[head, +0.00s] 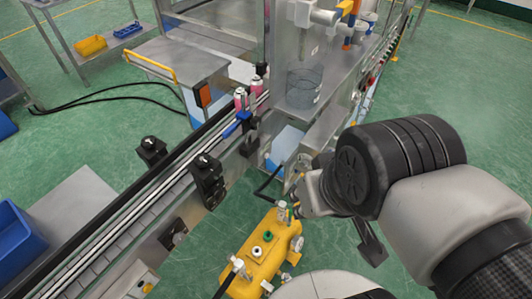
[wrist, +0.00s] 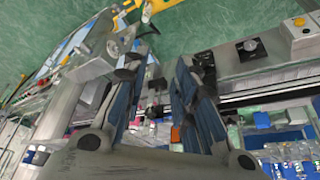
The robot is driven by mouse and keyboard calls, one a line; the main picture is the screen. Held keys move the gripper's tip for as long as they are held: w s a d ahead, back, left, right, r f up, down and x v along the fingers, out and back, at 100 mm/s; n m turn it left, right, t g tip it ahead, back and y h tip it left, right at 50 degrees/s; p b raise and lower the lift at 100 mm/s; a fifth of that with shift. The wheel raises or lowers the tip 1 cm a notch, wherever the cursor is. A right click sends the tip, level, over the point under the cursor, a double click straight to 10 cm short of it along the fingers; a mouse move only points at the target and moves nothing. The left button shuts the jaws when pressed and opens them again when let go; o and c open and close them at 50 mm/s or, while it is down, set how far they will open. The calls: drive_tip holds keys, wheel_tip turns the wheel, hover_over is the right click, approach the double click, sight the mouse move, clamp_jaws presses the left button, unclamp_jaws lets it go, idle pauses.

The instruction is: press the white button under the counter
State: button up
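In the wrist view my gripper (wrist: 163,62) shows its two dark-and-blue fingers spread apart, with nothing between them. In the head view my arm covers the right side, and I cannot make out both fingertips there. The metal counter (head: 338,85) stands at the upper middle, to the left of and beyond my arm. I cannot pick out a white button under it; the space below its edge is partly hidden by my arm.
A conveyor (head: 120,230) runs diagonally on the left, with pink cans (head: 240,98) near its far end. A yellow tank (head: 250,258) with valves stands on the floor below my arm. A clear cylinder (head: 303,88) is on the counter. Green floor is open at the upper right.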

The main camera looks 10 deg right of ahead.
clamp_jaws()
idle(1.3)
